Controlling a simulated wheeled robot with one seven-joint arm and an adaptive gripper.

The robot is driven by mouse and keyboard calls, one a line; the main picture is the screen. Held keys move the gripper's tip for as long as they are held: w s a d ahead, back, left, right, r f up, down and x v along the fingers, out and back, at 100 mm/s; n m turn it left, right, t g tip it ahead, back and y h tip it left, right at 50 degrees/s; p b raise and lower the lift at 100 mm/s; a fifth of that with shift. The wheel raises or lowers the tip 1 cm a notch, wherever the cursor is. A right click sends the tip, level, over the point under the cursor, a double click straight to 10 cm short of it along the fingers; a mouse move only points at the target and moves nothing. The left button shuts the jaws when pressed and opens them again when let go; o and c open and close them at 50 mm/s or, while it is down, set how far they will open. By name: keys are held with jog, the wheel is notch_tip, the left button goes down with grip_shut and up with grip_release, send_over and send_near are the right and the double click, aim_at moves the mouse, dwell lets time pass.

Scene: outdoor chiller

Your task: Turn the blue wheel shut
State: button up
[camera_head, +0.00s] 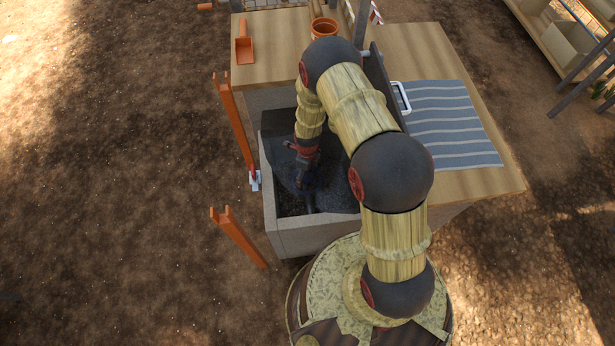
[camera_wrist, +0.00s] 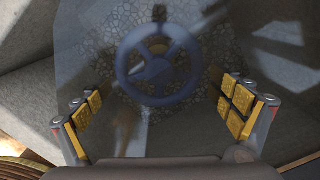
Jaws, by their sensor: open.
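The blue wheel (camera_wrist: 150,88) is a spoked handwheel in the upper middle of the wrist view. It looks dim and hazy, as if under water, above a pebbled floor. In the head view it is a small dark-blue shape (camera_head: 311,182) inside the grey chiller tub (camera_head: 292,238), partly hidden by my gripper. My gripper (camera_wrist: 163,98) is open, with yellow-padded fingers wide apart on either side of the wheel's lower part in the wrist view. Nothing is between the pads that I can see holding. I cannot tell how far the fingertips are from the rim.
A dark raised lid (camera_head: 385,85) with a white handle (camera_head: 401,97) stands at the tub's right, close to my arm. A wooden counter (camera_head: 430,50) bears a striped cloth (camera_head: 450,125), an orange scoop (camera_head: 244,50) and a terracotta pot (camera_head: 323,28). Orange posts (camera_head: 236,125) stand left.

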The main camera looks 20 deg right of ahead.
aim_at(307, 178)
notch_tip(307, 178, up, 4)
jog(key=shift+f+p, duration=0.25)
jog(key=shift+p, duration=0.7)
notch_tip(307, 178, up, 12)
jog(key=shift+f, duration=0.1)
